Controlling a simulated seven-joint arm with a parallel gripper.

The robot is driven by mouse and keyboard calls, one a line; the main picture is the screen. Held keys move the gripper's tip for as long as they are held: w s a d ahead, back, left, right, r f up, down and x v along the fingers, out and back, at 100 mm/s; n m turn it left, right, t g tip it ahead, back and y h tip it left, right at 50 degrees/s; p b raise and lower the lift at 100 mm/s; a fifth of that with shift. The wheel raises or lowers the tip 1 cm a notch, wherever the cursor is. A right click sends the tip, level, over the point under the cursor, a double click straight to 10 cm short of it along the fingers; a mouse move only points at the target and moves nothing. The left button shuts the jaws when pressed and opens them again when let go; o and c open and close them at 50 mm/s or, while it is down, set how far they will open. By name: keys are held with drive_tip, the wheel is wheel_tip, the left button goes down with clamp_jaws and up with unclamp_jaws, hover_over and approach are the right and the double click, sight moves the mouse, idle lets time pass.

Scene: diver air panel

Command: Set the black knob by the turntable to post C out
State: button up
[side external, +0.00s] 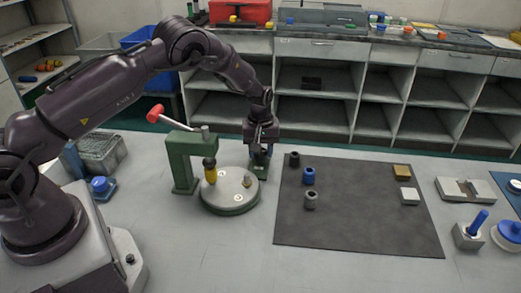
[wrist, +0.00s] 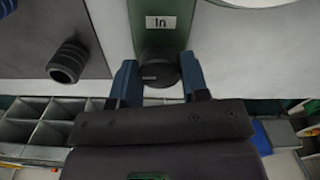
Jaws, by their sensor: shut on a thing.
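In the wrist view, the black knob (wrist: 160,72) sits on a green block (wrist: 160,42) whose white label reads "In". A pale mark shows on the knob's face, too small to read a setting from. My gripper (wrist: 160,82) has its two blue fingers on either side of the knob, shut on it. In the side view, my gripper (side external: 263,153) points down at the green block (side external: 261,172) just right of the turntable (side external: 229,207); the knob is hidden there by the fingers. No post C label is readable.
A green press (side external: 181,163) with a red-ended lever (side external: 155,112) stands left of the turntable. A dark mat (side external: 350,225) to the right holds a black cap (side external: 294,159), a blue cap (side external: 309,176) and a grey cap (side external: 311,200).

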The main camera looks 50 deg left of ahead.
drive_tip(key=o, duration=0.9)
drive_tip(key=shift+r, duration=0.1)
wheel_tip(320, 180, up, 13)
drive_tip(key=shift+f, duration=0.1)
